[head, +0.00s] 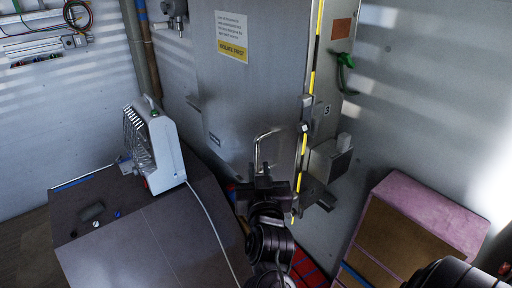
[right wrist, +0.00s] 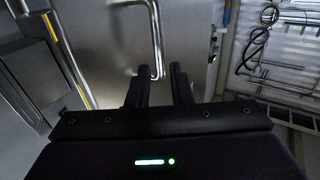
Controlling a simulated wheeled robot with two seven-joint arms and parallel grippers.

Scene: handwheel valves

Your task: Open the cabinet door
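The grey metal cabinet door (head: 245,95) fills the middle of the head view and looks shut. It carries a bent metal bar handle (head: 258,148), which also shows in the right wrist view (right wrist: 156,35). My right gripper (head: 264,179) is just below the handle in the head view. In the right wrist view its two dark fingers (right wrist: 160,78) are apart, with the handle's lower end showing between or just beyond the tips. I cannot tell whether they touch it. My left gripper is in neither view.
A white fan heater (head: 155,145) stands on a dark box (head: 140,235) at left, its cable trailing toward my right arm. A pink-topped box (head: 430,212) stands at right. A yellow-black striped edge (head: 315,60) and latch parts (head: 327,158) flank the door's right side.

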